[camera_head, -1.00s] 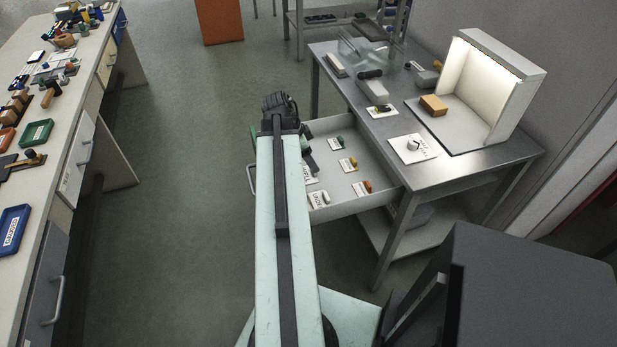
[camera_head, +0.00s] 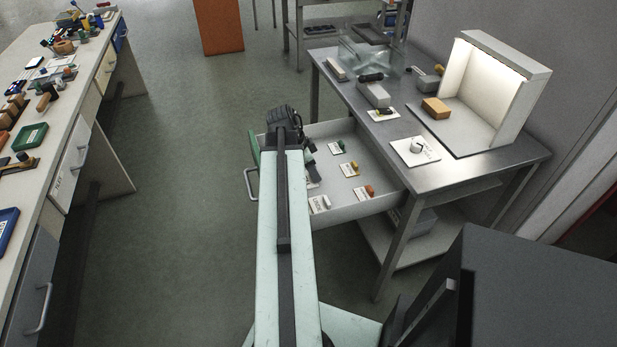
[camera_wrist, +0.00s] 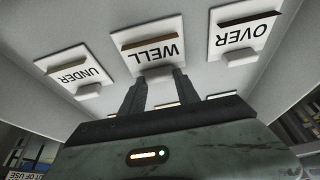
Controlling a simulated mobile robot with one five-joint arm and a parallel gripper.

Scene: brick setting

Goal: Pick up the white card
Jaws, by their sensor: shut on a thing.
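In the wrist view, three white cards with black words show in a row inside the drawer: UNDER (camera_wrist: 75,72), WELL (camera_wrist: 150,51) and OVER (camera_wrist: 239,33). Each has a brown strip; a pale tab shows on UNDER and OVER. My gripper (camera_wrist: 158,76) has its two dark fingers at the lettered edge of the WELL card, shut on its tab, which the fingers mostly hide. In the head view, my arm hides the fingertips and part of the drawer; a white lettered card (camera_head: 319,203) shows beside the arm.
The open drawer (camera_head: 363,211) holds several small cards with coloured items. The metal table (camera_head: 470,170) carries a light box (camera_head: 513,95), a wooden block (camera_head: 436,108) and a white card with a knob (camera_head: 406,154). A cluttered bench (camera_head: 85,110) stands left; floor between is clear.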

